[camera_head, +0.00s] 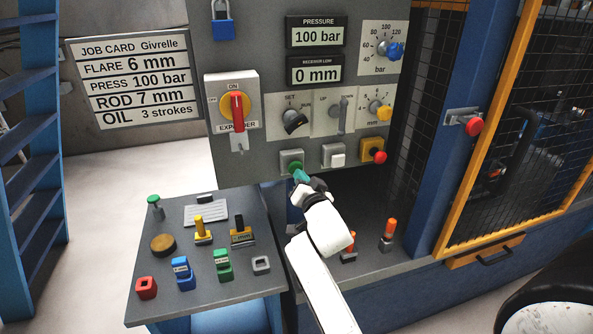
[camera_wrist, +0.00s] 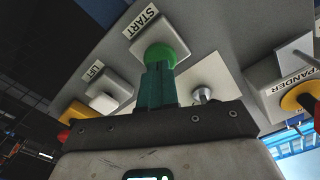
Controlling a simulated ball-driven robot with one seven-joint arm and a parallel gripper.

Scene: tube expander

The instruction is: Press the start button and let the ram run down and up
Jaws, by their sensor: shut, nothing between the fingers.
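The green start button (camera_wrist: 160,56) sits on a grey box labelled START on the panel. It also shows in the head view (camera_head: 294,167), partly covered by my gripper. My gripper (camera_wrist: 157,70) is shut and empty, with its teal fingertips right at the button's face. They look to be touching it; how far the button is pressed in I cannot tell. The pressure display (camera_head: 316,37) reads 100 bar and the receiver display (camera_head: 315,74) reads 0 mm. The ram is not identifiable in view.
The white lift button (camera_head: 337,160) and a red button on a yellow box (camera_head: 379,157) are right of start. The expander switch (camera_head: 237,107) is upper left. A side table (camera_head: 210,270) holds several coloured blocks. An orange-framed mesh door (camera_head: 540,120) stands at right.

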